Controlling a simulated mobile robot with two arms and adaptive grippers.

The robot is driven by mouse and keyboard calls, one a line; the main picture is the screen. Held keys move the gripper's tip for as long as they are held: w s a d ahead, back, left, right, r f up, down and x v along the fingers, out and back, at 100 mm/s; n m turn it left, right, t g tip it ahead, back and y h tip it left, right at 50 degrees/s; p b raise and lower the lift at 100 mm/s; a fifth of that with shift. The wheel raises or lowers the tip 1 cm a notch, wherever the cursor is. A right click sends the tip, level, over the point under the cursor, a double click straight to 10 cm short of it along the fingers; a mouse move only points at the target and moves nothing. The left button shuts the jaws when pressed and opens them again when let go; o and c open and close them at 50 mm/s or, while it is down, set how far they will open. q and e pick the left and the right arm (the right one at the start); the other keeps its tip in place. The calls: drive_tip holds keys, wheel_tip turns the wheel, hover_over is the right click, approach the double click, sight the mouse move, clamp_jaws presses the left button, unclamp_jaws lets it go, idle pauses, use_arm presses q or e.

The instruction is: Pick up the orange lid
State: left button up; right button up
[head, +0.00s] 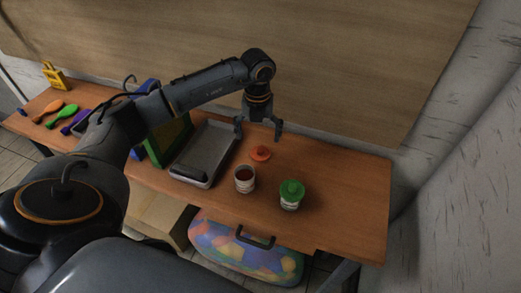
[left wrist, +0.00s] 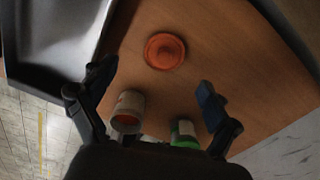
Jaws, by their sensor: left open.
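The orange lid (head: 260,153) lies flat on the wooden table, behind an open white jar with reddish-orange contents (head: 244,180). The lid also shows in the left wrist view (left wrist: 165,51), round with a raised centre, apart from my fingers. My left gripper (head: 259,134) is open and empty, pointing down above the table, just above and behind the lid in the head view. In the left wrist view its two fingertips (left wrist: 157,80) are spread wide, with the lid farther up the picture between their lines. My right gripper is not in view.
A white jar with a green lid (head: 291,195) stands right of the open jar. A grey tray (head: 207,152) with a dark roller lies left of the lid. Paddle-like coloured tools (head: 69,112) lie far left. A wooden panel (head: 300,50) stands behind the table; the table's right end is clear.

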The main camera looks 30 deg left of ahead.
sight(260, 152)
use_arm(q)
drive_tip(key=shift+f, duration=0.35)
drive_tip(key=shift+s+d+f+p, duration=0.1)
drive_tip(key=shift+d+f+p, duration=0.15)
drive_tip(key=shift+f+p, duration=0.45)
drive_tip(key=f+p, duration=0.1)
drive_tip(key=f, duration=0.2)
drive_tip(key=shift+d+f, duration=0.2)
drive_tip(key=shift+f, duration=0.15)
drive_tip(key=c, duration=0.9)
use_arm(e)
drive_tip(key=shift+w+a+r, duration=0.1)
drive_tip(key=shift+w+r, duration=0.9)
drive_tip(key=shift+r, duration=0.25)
